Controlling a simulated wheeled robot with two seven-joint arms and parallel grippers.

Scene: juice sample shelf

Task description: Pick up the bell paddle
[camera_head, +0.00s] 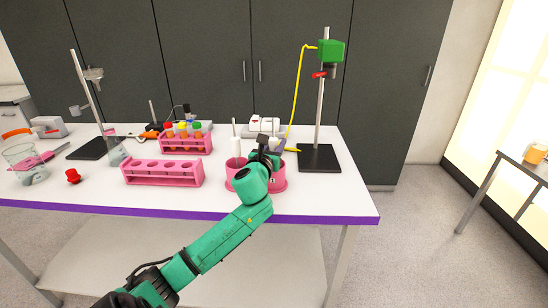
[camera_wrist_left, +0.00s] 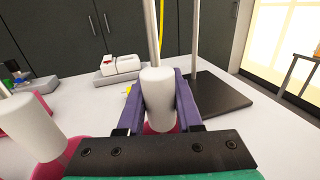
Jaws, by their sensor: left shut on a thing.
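My left gripper (camera_head: 268,152) is over the pink double-cup holder (camera_head: 279,184). In the left wrist view its purple fingers (camera_wrist_left: 160,105) are shut around a white cylindrical handle (camera_wrist_left: 157,90) with a thin rod rising from its top. Pink cup wall shows just below this handle; its lower end is hidden. A second white handle (camera_wrist_left: 27,128) stands to the left in a pink cup, outside the fingers; it also shows in the head view (camera_head: 235,146). I cannot tell from shape which is the bell paddle, as the lower ends are hidden. My right gripper is not in view.
A stand with a black base (camera_head: 319,158) and green box (camera_head: 331,51) is right of the holder, with a yellow cord. A pink tube rack (camera_head: 162,175) is to the left; another holds colored caps (camera_head: 185,144). A white scale (camera_head: 264,125) is behind.

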